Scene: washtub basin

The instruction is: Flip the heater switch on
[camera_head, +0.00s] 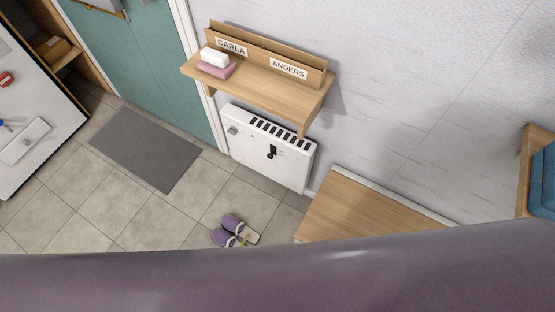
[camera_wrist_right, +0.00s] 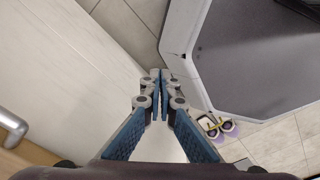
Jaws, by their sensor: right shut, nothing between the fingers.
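The white heater (camera_head: 266,148) is on the wall below a wooden shelf in the head view. It has dark vent slots along its top edge. The heater is not recognisable in the right wrist view.
The wooden shelf (camera_head: 262,92) with name labels, a white item and a pink item juts out above the heater. Purple slippers (camera_head: 235,231) lie on the tiles in front. A wooden bench top (camera_head: 365,212) stands to the right. A grey mat (camera_head: 145,147) lies before the teal door (camera_head: 143,60).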

